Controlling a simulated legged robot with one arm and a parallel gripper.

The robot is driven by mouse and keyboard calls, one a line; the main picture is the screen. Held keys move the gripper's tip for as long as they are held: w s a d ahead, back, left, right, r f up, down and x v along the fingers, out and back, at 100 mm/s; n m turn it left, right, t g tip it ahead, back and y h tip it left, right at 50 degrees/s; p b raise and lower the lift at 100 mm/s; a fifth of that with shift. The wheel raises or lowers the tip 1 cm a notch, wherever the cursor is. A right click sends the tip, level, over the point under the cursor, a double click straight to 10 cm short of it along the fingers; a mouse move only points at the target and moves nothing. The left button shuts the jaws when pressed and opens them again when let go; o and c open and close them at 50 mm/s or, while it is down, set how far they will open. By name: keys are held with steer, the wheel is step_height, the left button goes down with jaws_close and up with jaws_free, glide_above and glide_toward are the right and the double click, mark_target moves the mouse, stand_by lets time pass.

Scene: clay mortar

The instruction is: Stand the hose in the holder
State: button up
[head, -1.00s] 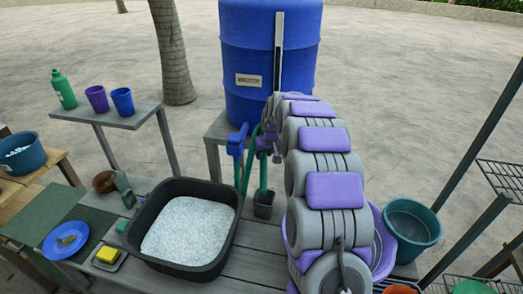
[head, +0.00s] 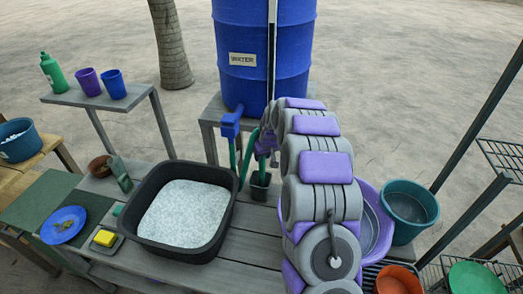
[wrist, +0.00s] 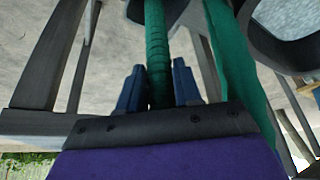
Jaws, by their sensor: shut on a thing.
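The green hose (wrist: 155,45) runs between the two blue fingers of my gripper (wrist: 158,88) in the wrist view, and the gripper is shut on it. Another green length (wrist: 237,75) passes to the right, outside the fingers. In the head view the hose (head: 247,158) hangs from the blue tap (head: 230,124) by the barrel, and a held part drops from my gripper (head: 265,143) toward the holder, a small dark cup (head: 260,190). The hose's lower end is at or just above the cup's mouth; I cannot tell whether it is inside. My arm partly covers this area.
A black tub of pale grains (head: 186,215) stands left of the cup. The blue water barrel (head: 265,55) stands behind. A purple basin (head: 372,205) and a teal bucket (head: 409,207) are right of my arm. The grey tabletop (head: 250,245) is bare between tub and arm.

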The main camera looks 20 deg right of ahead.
steer(key=shift+a+f, duration=0.2)
steer(key=shift+a, duration=0.4)
steer(key=o, duration=0.8)
steer(key=shift+c, duration=0.2)
steer(key=o, duration=0.3)
steer(key=shift+d, duration=0.45)
steer(key=o, duration=0.7)
steer(key=shift+a, duration=0.35)
steer(key=shift+d, duration=0.15)
steer(key=shift+w+p+v, duration=0.2)
steer(key=shift+p+v, duration=0.55)
steer(key=shift+v, duration=1.95)
steer(key=shift+w+p+v, duration=0.15)
steer(key=shift+p+v, duration=0.6)
steer(key=shift+v, duration=1.95)
